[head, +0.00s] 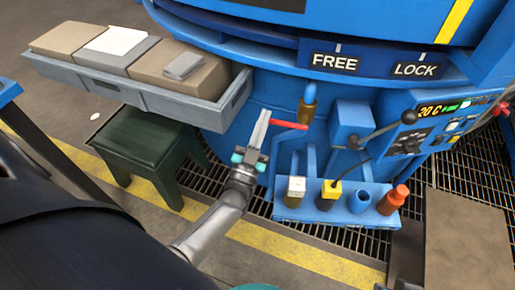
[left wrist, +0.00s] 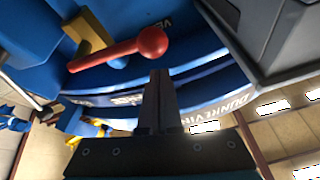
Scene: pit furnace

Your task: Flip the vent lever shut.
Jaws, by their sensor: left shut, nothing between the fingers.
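The vent lever (head: 288,125) is a red handle on a brass fitting (head: 308,105) on the blue furnace wall. In the head view it points left from the fitting, roughly level. In the left wrist view the red lever (left wrist: 110,53) ends in a round ball, with part of a label starting "VE" beside it. My left gripper (head: 264,117) is shut and empty, its fingertips just left of the ball end. In the left wrist view the fingertips (left wrist: 160,76) are close to the ball; whether they touch is unclear. My right gripper is not in view.
A grey tray (head: 150,98) holding blocks juts out at upper left, above a green stool (head: 145,145). A black-knobbed lever (head: 385,131) and control panel (head: 440,120) are at right. A blue rack (head: 335,215) with tools stands below.

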